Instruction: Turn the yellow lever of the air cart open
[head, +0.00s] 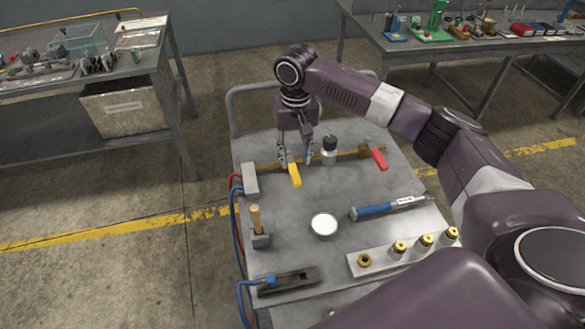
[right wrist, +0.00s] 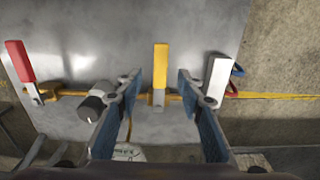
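The air cart (head: 285,215) is a grey-topped cart with a brass pipe across its far part. The yellow lever (head: 295,175) sits on this pipe, its handle pointing toward the near side of the cart; it also shows in the right wrist view (right wrist: 161,65), at right angles to the pipe. My right gripper (head: 295,162) is open above the pipe. In the right wrist view its fingertips (right wrist: 158,80) stand on either side of the yellow lever, with a gap on both sides. My left gripper is not in view.
A red lever (head: 378,155) and a round gauge-like part (head: 329,148) sit on the pipe to the right. A grey block (head: 249,178) is at its left end.

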